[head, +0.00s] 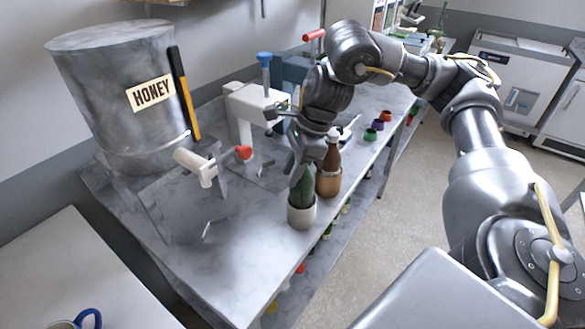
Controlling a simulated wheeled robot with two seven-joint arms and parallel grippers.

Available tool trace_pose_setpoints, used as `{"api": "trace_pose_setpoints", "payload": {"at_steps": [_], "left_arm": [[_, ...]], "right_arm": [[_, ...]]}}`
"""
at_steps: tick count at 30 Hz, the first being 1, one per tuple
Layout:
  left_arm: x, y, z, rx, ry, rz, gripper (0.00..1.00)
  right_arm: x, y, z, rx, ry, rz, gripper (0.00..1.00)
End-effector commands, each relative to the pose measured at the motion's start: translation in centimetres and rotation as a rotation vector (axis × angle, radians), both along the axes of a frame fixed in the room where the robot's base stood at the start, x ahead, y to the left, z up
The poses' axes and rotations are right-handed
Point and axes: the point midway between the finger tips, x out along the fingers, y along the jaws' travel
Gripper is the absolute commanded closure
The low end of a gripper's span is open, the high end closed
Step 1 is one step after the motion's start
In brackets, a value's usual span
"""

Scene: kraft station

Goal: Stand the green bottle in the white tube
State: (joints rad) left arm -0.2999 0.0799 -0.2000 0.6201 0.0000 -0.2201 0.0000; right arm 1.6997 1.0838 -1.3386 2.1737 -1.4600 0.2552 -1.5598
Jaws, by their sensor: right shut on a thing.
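The green bottle (304,190) is upright at the near right edge of the marble counter. My right gripper (301,168) reaches down from above and is shut on its upper part, which the fingers mostly hide. The white tube (301,217) stands on the counter directly under the bottle. The bottle's lower end is hidden behind the tube's rim and appears to be inside it. I cannot tell whether it rests on the bottom. My left gripper is out of view.
A brown bottle (332,158) stands in a copper-coloured tube (328,184) close behind the white tube. A honey tank (115,95) with a pale tap (195,166) stands at left. The marble counter (235,265) is clear in front.

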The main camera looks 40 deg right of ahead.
Motion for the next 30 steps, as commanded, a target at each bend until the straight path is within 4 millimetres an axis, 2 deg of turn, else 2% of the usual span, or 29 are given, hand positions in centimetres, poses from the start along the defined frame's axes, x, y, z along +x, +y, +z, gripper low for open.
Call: {"api": "trace_pose_setpoints", "payload": {"at_steps": [10, 23, 24, 29, 30], "left_arm": [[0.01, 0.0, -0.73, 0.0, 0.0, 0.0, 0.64], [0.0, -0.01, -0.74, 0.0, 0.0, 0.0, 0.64], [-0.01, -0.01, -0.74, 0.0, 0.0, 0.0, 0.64], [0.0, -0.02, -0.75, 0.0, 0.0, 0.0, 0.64], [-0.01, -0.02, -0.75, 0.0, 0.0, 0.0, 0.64]], "right_arm": [[0.03, 0.02, -0.99, 0.001, -0.002, 0.0, 1.0], [0.04, 0.01, -1.04, 0.001, -0.002, 0.0, 1.0], [0.04, 0.01, -1.04, 0.001, -0.002, 0.0, 0.69], [0.02, 0.0, -1.07, 0.001, -0.001, 0.0, 0.48], [0.02, 0.0, -1.07, 0.001, 0.0, 0.0, 0.48]]}}
